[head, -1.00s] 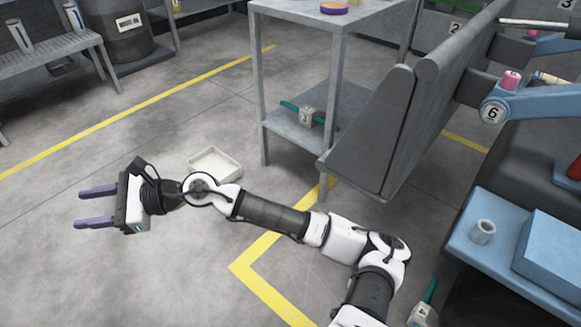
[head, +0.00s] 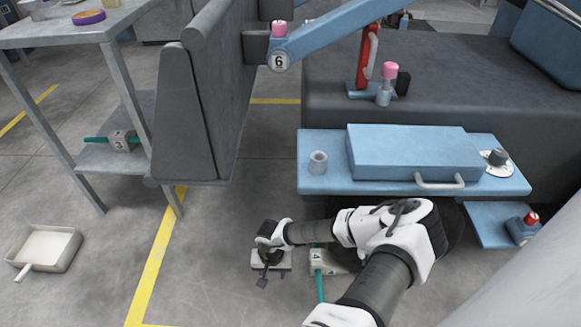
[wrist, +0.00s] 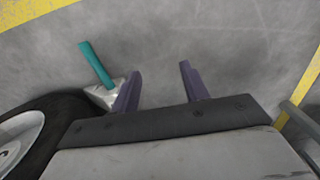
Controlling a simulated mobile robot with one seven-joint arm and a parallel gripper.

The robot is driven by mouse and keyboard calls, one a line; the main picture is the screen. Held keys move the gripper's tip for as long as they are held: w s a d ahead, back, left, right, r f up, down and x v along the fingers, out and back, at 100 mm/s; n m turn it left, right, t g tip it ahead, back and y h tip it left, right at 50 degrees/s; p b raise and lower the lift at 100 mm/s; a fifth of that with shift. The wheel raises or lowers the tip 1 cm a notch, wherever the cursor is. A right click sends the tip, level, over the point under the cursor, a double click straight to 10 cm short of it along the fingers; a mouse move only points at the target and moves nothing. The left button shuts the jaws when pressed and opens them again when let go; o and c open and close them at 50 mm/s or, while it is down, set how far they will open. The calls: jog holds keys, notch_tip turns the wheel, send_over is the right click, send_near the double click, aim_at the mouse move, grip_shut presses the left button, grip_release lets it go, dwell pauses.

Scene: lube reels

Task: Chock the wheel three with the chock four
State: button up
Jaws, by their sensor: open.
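The chock four (head: 318,261), a pale block with a "4" label and a teal handle, is on the floor, right of my gripper and partly behind my arm. In the wrist view the chock (wrist: 103,95) lies at the left, outside the left finger and close to it, by a tyre. Contact with the finger or tyre cannot be told. My gripper (wrist: 160,68) is open, low over the floor, with nothing between its purple fingers. The black wheel (wrist: 48,115) is at the lower left of the wrist view; no number is readable on it.
A blue bench shelf (head: 322,185) with a blue box (head: 412,152) overhangs the wheel area. Another chock (head: 122,140), labelled 3, rests on the grey table's lower shelf. A white pan (head: 45,247) lies on the floor at left. Floor around the yellow line (head: 155,262) is clear.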

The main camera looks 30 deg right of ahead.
aim_at(320, 290)
jog(key=s+d+f+h, duration=0.1)
jog(key=s+d, duration=0.2)
jog(key=d, duration=0.2)
jog(key=s+d+g+h, duration=0.1)
jog(key=s+d, duration=0.2)
jog(key=d, duration=0.3)
jog(key=shift+s+f+n, duration=0.25)
jog(key=shift+f+n, duration=0.05)
jog(key=shift+f, duration=0.05)
jog(key=shift+d, duration=0.1)
jog(key=f+b, duration=0.2)
jog(key=f, duration=0.2)
jog(key=d+f+b, duration=0.1)
jog(key=f+b, duration=0.1)
jog(key=f, duration=0.3)
jog(key=s+d+f+b, duration=0.1)
jog(key=f, duration=0.3)
jog(key=shift+s+d+f+b, duration=0.1)
jog(key=shift+d+f+b, duration=0.1)
jog(key=shift+f+b, duration=0.15)
jog(key=shift+r, duration=0.1)
grip_shut()
